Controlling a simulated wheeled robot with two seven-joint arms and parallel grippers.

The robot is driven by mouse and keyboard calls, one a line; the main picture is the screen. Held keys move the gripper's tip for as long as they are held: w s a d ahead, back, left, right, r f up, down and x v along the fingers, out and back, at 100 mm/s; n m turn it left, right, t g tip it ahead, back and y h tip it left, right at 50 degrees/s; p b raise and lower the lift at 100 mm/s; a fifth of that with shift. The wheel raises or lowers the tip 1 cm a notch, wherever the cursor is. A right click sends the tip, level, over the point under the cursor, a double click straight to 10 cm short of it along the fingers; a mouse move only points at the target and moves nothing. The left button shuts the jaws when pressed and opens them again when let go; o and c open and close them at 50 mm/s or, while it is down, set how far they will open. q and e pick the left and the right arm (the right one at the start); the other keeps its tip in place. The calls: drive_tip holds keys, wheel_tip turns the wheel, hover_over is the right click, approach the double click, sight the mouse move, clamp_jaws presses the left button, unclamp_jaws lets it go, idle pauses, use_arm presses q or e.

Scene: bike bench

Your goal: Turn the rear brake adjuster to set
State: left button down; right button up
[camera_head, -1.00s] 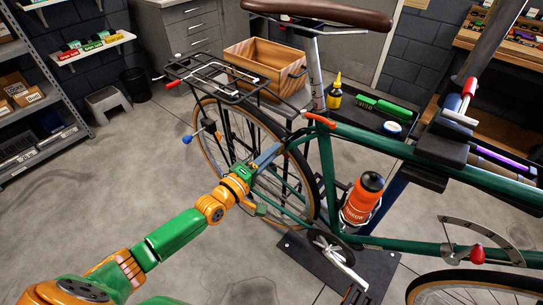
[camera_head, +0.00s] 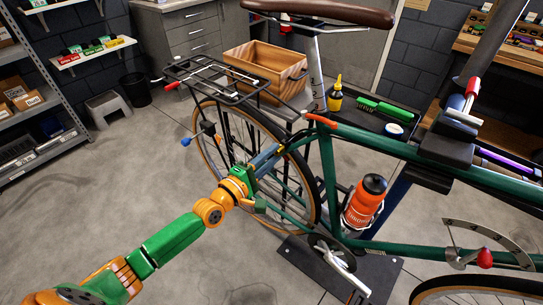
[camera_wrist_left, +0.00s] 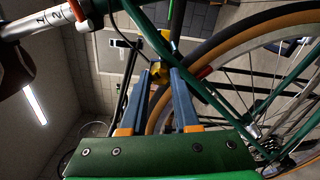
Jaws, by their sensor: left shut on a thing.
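The green bicycle (camera_head: 327,165) stands with its rear wheel (camera_head: 205,128) toward the left. My left gripper (camera_head: 277,153) reaches in from the lower left, its blue-grey fingers at the frame near the top of the rear wheel. In the left wrist view, the two fingers (camera_wrist_left: 163,76) close in on a small yellow part (camera_wrist_left: 159,70), apparently the rear brake adjuster, beside the green frame tube (camera_wrist_left: 150,35) and the tyre. The fingertips partly hide it, and its setting cannot be read. My right gripper is not in view.
A black rear rack (camera_head: 215,76) overhangs the wheel, with a blue-knobbed lever (camera_head: 187,141) below it. An orange bottle (camera_head: 364,201) sits in the frame. A red-knobbed lever (camera_head: 485,258) lies by a curved scale at right.

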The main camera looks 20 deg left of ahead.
use_arm(q)
drive_tip(key=shift+r, duration=0.2)
drive_tip(key=c, duration=0.6)
unclamp_jaws()
drive_tip(key=shift+f, duration=0.15)
drive_tip(key=shift+c, duration=0.2)
drive_tip(key=v, duration=0.7)
